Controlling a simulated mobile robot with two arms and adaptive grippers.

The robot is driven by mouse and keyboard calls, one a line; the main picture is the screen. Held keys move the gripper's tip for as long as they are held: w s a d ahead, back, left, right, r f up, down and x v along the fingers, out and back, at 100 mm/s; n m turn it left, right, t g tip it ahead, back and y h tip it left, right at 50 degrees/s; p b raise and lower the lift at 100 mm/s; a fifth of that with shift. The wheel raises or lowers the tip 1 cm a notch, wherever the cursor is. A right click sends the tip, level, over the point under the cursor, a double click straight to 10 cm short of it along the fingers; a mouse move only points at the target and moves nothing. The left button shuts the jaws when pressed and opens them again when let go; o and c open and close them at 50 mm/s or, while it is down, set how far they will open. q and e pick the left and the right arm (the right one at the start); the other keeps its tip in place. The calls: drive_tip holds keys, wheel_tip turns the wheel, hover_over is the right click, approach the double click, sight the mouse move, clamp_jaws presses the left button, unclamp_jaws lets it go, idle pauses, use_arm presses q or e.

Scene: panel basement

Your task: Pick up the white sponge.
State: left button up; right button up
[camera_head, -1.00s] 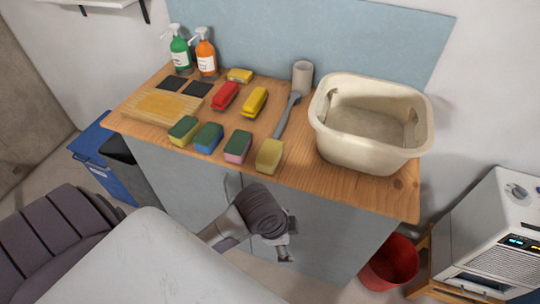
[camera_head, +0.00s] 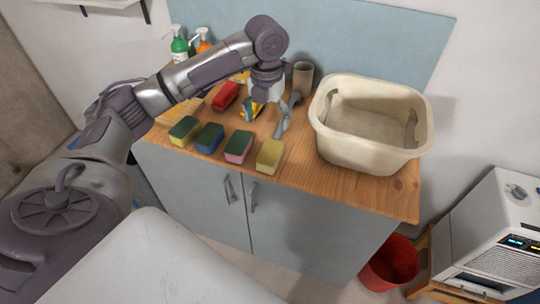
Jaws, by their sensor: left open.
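I see no clearly white sponge. The palest one is a pale yellow sponge (camera_head: 270,156) at the counter's front edge. A green-and-pink sponge (camera_head: 238,147), a green-and-blue sponge (camera_head: 209,138) and a green-and-yellow sponge (camera_head: 183,131) stand in a row to its left. A red sponge (camera_head: 226,95) lies behind them. My left gripper (camera_head: 267,120) is open and points down over the middle of the counter. My right gripper is not in view.
A large cream basin (camera_head: 335,140) stands at the counter's right. A grey cup (camera_head: 303,76) stands behind the gripper. A green bottle (camera_head: 179,47) and an orange bottle (camera_head: 203,44) are at the back left. A red bucket (camera_head: 391,262) stands on the floor.

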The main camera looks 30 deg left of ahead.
sight(270, 151)
use_arm(q)
wheel_tip(270, 151, down, 8)
drive_tip(key=shift+r+p, duration=0.1)
drive_tip(key=shift+p, duration=0.5)
drive_tip(key=f, duration=0.1)
drive_tip(key=f+p, duration=0.1)
drive_tip(key=f, duration=0.2)
drive_tip(key=shift+w+d+f+p, duration=0.1)
drive_tip(key=shift+w+d+p, duration=0.2)
drive_tip(key=shift+w+p, duration=0.05)
drive_tip(key=shift+f, duration=0.6)
drive_tip(key=c, duration=0.9)
drive_tip(key=shift+r, duration=0.1)
wheel_tip(270, 151, up, 10)
drive_tip(key=shift+f+b, duration=0.1)
drive_tip(key=shift+b, duration=0.95)
drive_tip(key=shift+o, duration=0.9)
drive_tip(key=c, duration=0.4)
